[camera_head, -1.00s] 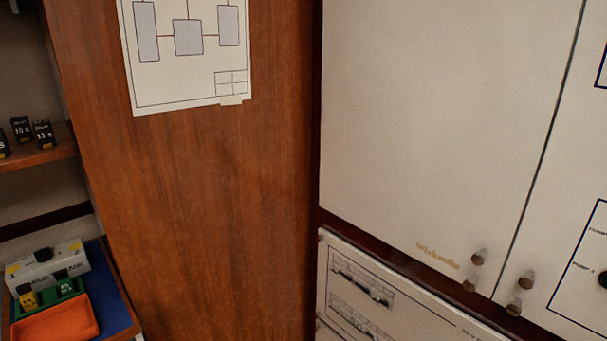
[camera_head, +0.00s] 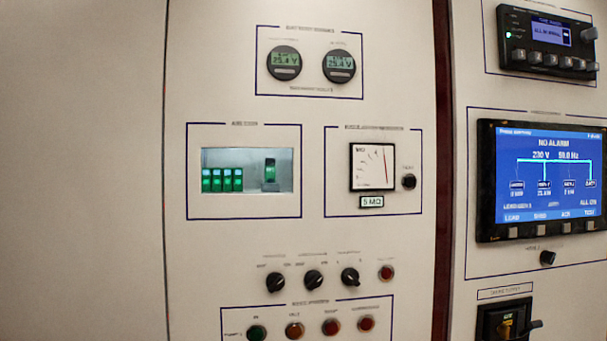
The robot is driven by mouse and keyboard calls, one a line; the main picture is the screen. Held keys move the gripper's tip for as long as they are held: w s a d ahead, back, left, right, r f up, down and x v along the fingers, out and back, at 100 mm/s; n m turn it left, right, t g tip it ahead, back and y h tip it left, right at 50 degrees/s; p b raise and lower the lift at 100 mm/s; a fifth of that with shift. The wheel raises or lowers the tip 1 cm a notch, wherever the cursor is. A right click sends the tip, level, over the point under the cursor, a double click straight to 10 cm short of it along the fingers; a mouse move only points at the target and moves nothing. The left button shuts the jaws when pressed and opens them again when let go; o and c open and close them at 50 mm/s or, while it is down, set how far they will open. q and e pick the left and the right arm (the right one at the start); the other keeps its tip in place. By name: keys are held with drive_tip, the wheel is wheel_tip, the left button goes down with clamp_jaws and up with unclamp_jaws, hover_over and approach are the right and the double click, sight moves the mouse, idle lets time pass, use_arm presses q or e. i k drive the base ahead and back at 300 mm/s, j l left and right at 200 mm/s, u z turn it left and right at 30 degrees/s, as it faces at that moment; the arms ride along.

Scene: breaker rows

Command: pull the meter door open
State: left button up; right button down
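A white panel that bears meters (camera_head: 230,290) fills the middle of the head view and looks like the meter door. It sits flush, with a thin dark vertical seam along its left edge and a dark red-brown post on its right. Two round digital meters (camera_head: 284,63) and (camera_head: 339,66) are near its top. A square needle meter (camera_head: 373,167) is at its right, beside a small window (camera_head: 247,170) with green breakers behind it. The panel's bottom edge is out of view, and I see no pull knob on it. Neither of my grippers is in view.
A plain white panel (camera_head: 85,170) lies left of the seam. Several black knobs (camera_head: 313,280) and coloured round lamps or buttons (camera_head: 294,330) are low on the meter panel. A blue display (camera_head: 545,175), a black control unit (camera_head: 545,40) and a black switch (camera_head: 505,320) are at right.

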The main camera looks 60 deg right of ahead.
sight(348, 86)
drive_tip(key=z, duration=1.75)
